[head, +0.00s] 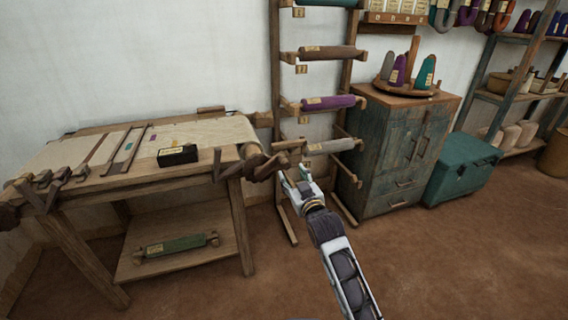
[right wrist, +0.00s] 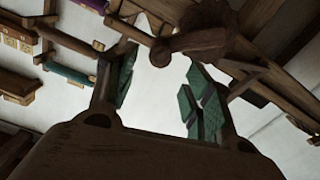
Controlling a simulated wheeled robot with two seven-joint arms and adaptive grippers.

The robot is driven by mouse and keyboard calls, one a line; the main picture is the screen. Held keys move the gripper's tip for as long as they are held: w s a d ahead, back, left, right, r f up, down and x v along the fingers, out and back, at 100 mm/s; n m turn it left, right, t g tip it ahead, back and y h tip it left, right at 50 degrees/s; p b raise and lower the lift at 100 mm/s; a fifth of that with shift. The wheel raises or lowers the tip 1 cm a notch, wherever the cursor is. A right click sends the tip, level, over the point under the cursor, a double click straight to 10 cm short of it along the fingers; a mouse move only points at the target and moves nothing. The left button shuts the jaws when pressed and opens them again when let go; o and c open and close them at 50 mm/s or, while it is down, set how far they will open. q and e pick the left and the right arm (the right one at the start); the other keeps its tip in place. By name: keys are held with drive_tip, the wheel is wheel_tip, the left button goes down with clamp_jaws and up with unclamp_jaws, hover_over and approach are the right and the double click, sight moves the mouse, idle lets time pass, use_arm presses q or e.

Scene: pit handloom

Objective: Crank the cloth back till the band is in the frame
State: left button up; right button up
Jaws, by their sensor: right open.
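The loom (head: 120,170) stands at the left in the head view, with pale cloth (head: 212,131) stretched across its top. I cannot tell which is the band. A dark wooden crank (head: 262,166) sticks out at the loom's right end. My right gripper (head: 296,178) is open and empty, just right of and below the crank. In the right wrist view, a rounded wooden crank part (right wrist: 190,42) shows beyond the open fingers, apart from them. My left gripper is out of view.
A black labelled box (head: 177,156) sits on the loom's front. A green roll (head: 176,246) lies on its lower shelf. A rack of cloth rolls (head: 328,103) stands close behind my right gripper. A cabinet (head: 402,145) and teal chest (head: 462,170) stand right. The front floor is clear.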

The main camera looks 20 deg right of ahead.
sight(287, 166)
drive_tip(key=shift+w, duration=0.7)
drive_tip(key=shift+w+a+b, duration=0.1)
drive_tip(key=shift+w+b, duration=0.65)
drive_tip(key=shift+w, duration=2.05)
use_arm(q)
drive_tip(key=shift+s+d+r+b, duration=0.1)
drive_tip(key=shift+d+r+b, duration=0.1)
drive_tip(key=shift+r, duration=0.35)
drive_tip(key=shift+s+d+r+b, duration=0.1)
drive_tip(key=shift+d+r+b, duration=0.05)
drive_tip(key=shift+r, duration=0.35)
use_arm(e)
drive_tip(key=shift+w, duration=1.4)
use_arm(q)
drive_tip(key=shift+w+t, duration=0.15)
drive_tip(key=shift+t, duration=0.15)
use_arm(e)
drive_tip(key=shift+c, duration=1)
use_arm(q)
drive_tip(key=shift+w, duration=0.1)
use_arm(e)
clamp_jaws()
